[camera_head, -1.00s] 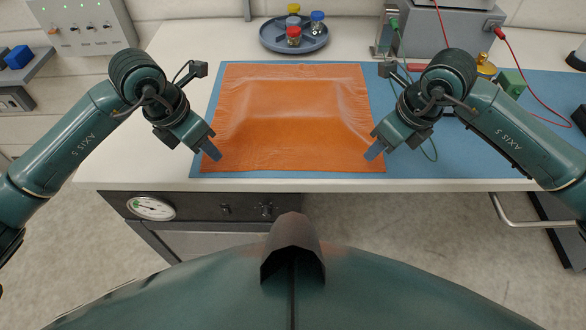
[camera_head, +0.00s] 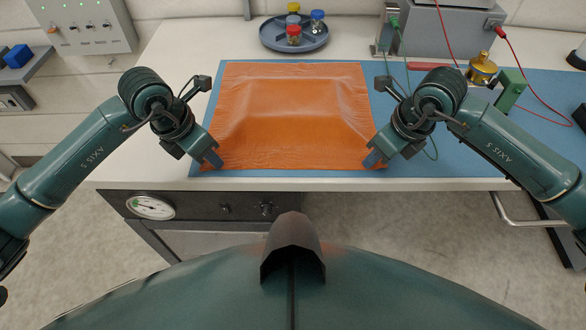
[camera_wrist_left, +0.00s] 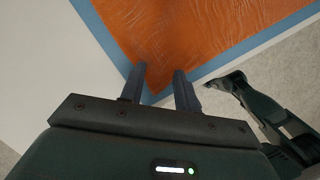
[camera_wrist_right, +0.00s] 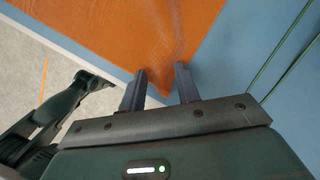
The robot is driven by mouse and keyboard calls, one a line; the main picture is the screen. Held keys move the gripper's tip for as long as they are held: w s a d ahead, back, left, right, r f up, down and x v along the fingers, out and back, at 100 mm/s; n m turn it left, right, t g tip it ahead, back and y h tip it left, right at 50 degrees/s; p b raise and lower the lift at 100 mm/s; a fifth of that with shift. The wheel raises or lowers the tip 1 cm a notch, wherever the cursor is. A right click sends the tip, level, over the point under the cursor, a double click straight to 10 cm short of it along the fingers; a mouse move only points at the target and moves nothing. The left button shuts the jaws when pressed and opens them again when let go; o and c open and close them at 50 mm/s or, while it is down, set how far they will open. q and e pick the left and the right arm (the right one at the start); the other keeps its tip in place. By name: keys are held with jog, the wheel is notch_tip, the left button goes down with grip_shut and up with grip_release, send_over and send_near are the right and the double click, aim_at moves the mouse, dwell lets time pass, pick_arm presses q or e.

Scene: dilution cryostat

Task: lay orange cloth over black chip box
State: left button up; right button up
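The orange cloth (camera_head: 290,135) lies spread on the blue mat, with a raised, box-like bulge under its far half. No black chip box shows; whatever makes the bulge is hidden by the cloth. My left gripper (camera_head: 213,159) is at the near left corner of the cloth. In the left wrist view its fingers (camera_wrist_left: 158,88) stand apart, with the cloth corner (camera_wrist_left: 157,76) between them. My right gripper (camera_head: 374,159) is at the near right corner. In the right wrist view its fingers (camera_wrist_right: 160,87) also stand apart, with the cloth corner (camera_wrist_right: 158,77) between them.
A round blue tray (camera_head: 294,38) with several small capped jars stands behind the cloth. A grey instrument (camera_head: 435,35) with red and green leads, a brass piece (camera_head: 481,69) and a green block (camera_head: 510,88) are at the right. The blue mat (camera_head: 450,160) is clear at near right.

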pick_arm(q)
grip_shut()
pick_arm(e)
jog(key=shift+f, duration=0.1)
grip_shut()
dwell(0.4)
